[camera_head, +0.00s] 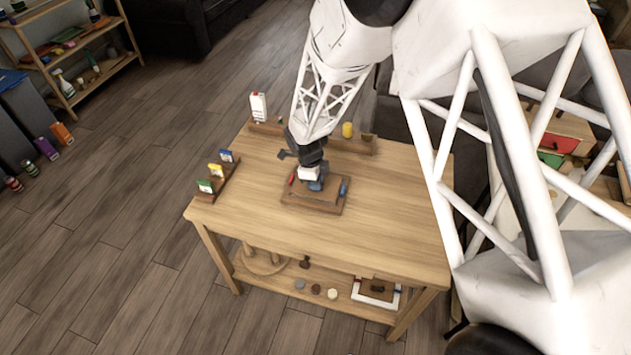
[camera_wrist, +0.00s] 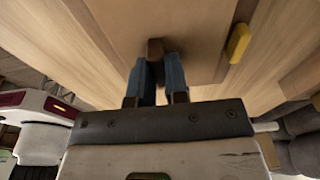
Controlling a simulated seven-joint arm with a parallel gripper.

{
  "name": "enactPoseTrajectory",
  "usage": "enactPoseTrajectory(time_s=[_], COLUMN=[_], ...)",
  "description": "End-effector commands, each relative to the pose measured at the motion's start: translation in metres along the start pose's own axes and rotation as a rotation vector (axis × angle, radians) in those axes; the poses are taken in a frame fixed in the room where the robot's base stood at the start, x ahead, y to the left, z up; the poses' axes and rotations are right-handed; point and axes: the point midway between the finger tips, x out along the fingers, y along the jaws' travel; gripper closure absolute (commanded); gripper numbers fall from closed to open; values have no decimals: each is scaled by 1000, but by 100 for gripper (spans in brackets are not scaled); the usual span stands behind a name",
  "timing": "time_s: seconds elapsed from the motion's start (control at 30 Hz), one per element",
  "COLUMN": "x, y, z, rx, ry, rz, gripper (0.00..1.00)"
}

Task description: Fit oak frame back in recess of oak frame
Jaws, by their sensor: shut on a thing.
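The oak frame (camera_head: 334,208) lies flat near the middle of the wooden table, below my gripper (camera_head: 315,184). My gripper's blue fingers (camera_wrist: 158,82) are shut on a small brown knob (camera_wrist: 155,47) in the wrist view. The knob stands on a flat brown panel, the oak frame back (camera_wrist: 195,22). In the head view my gripper covers much of the frame's middle. I cannot tell whether the back is seated in the recess or just above it.
A small red piece (camera_head: 291,179) and a blue piece (camera_head: 343,187) show at the frame's sides. A rack with coloured cards (camera_head: 215,182) stands left; a rail with a white carton (camera_head: 258,106) and yellow item (camera_head: 347,130) is behind. The table's front (camera_head: 350,245) is clear.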

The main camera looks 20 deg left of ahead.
Motion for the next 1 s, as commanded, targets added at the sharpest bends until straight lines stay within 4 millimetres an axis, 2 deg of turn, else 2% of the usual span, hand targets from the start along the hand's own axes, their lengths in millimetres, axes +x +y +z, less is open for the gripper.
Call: enactPoseTrajectory(time_s=[1.0], x=[7], y=[0], z=[1], rx=[0], ry=[0], rz=[0], gripper=[100])
